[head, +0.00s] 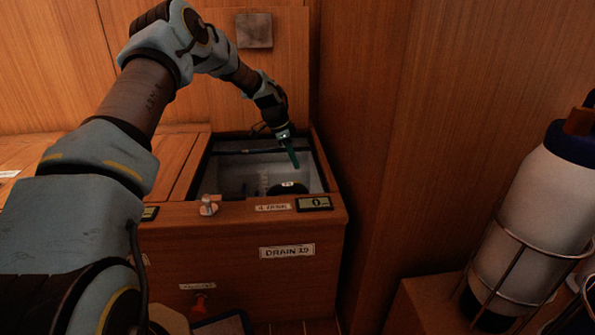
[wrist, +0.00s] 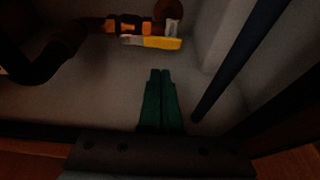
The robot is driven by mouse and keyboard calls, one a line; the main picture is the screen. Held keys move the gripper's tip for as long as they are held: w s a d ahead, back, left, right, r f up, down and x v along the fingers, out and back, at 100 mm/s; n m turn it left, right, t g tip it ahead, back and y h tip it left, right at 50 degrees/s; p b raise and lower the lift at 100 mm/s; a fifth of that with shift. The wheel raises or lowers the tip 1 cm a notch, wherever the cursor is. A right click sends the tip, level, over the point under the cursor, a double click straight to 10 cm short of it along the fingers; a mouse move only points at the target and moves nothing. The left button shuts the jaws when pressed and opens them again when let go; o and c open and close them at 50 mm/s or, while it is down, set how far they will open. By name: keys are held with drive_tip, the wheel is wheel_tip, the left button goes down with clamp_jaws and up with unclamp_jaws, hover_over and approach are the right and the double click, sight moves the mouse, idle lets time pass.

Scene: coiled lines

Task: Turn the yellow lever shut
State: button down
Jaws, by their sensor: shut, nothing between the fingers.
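The yellow lever (wrist: 162,43) shows in the wrist view, at the top just right of centre. It lies roughly level beside an orange and dark valve body (wrist: 128,25) on a dark pipe. My gripper (wrist: 160,74) has its two green fingers together and empty. The fingertips point toward the lever and appear apart from it, below it in the picture. In the head view my gripper (head: 294,160) reaches down into the open wooden tank box (head: 335,196). The lever cannot be made out in the head view.
A dark bar (wrist: 238,62) runs diagonally right of my fingers. The box front carries a "DRAIN 19" label (head: 287,251), a small display (head: 314,203) and a pale knob (head: 209,205). A wooden wall stands close on the right. A caged white bottle (head: 535,215) is farther right.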

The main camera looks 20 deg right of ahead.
drive_tip(key=w+b+x, duration=0.1)
drive_tip(key=b+x, duration=0.3)
drive_tip(key=x, duration=0.5)
drive_tip(key=shift+s, duration=0.45)
drive_tip(key=shift+a+r+n+p, duration=0.15)
drive_tip(key=shift+n+p, duration=0.15)
drive_tip(key=shift+p, duration=0.05)
